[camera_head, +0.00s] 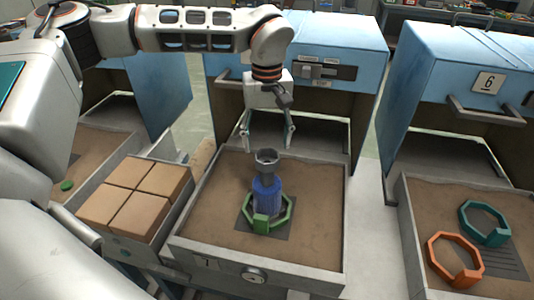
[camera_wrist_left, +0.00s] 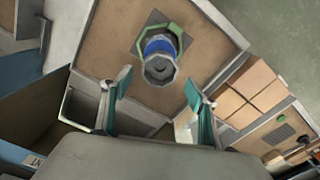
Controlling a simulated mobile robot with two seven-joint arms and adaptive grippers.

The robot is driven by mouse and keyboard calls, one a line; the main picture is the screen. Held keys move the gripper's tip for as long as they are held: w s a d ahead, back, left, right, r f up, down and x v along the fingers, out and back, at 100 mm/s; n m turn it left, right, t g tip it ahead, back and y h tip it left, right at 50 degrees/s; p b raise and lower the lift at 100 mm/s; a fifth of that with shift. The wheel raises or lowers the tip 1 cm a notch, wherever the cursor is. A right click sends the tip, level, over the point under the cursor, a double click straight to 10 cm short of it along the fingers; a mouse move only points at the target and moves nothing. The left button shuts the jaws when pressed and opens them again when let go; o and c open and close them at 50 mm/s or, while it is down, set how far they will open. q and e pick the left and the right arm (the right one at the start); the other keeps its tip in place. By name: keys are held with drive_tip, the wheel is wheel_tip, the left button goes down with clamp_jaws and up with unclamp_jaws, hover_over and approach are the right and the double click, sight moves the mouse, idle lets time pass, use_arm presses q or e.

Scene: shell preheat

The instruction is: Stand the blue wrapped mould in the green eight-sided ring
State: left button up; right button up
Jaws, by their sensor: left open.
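The blue wrapped mould (camera_head: 266,193) stands upright with a grey cup-like top. Its base is within the green eight-sided ring (camera_head: 284,217), which lies on a dark square plate in the sand tray. In the left wrist view the mould (camera_wrist_left: 159,46) is seen from above, with the ring (camera_wrist_left: 181,34) showing around its far side. My left gripper (camera_head: 266,138) is above and behind the mould, open and empty, its fingers apart from the mould. It also shows in the left wrist view (camera_wrist_left: 160,92) with fingers spread. My right gripper is not in view.
The sand tray (camera_head: 340,220) has raised grey walls. A box of brown blocks (camera_head: 140,190) adjoins it on the left. A second tray on the right holds a teal ring (camera_head: 465,222) and an orange ring (camera_head: 431,250). A blue cabinet (camera_head: 335,50) stands behind the tray.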

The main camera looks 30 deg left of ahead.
use_arm(q)
wheel_tip(320, 180, up, 6)
idle(0.8)
